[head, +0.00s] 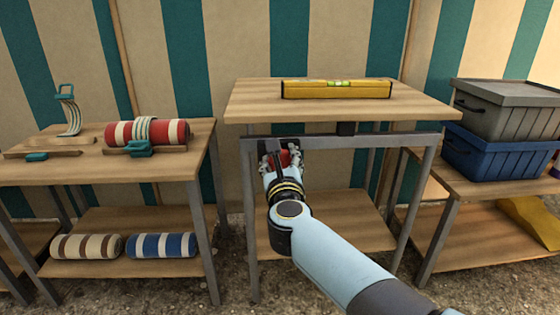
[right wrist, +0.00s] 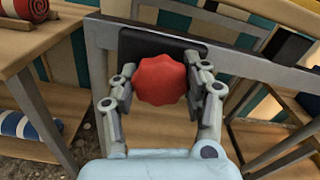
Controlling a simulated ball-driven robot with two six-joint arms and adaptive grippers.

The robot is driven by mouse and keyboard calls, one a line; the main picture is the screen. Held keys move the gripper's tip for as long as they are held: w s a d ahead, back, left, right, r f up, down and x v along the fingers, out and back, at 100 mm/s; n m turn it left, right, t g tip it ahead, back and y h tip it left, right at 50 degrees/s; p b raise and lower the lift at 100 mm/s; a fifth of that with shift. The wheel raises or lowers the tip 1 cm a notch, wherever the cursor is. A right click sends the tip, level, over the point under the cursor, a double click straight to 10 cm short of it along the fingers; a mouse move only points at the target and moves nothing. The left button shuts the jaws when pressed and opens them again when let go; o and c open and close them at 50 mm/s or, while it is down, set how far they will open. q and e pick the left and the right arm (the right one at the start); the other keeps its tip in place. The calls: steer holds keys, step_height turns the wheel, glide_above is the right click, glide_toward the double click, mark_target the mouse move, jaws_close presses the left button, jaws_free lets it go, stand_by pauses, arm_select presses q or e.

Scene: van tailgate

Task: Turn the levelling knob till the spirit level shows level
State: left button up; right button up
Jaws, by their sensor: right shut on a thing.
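The yellow spirit level (head: 336,89) lies along the tilting wooden table top (head: 260,110), which slopes down toward the right in the head view. Its green vial shows near its middle, but the bubble is too small to read. The red levelling knob (right wrist: 161,80) has a scalloped rim and sits on a dark plate on the table's grey frame. My right gripper (right wrist: 163,88) is shut on the knob, one finger on each side. In the head view the right gripper (head: 281,160) hides most of the knob. My left gripper is not in view.
On the left table (head: 60,175) lie a red-and-white roll (head: 168,132) and teal straps. Striped rolls lie on its lower shelf. A grey crate (head: 510,105) stands on a blue crate (head: 500,150) at the right. The grey frame bar (head: 390,140) runs beside my gripper.

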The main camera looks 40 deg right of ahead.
steer(key=shift+f, duration=0.15)
steer(key=o, duration=1.2)
steer(key=v, duration=0.7)
steer(key=shift+s+a, duration=0.2)
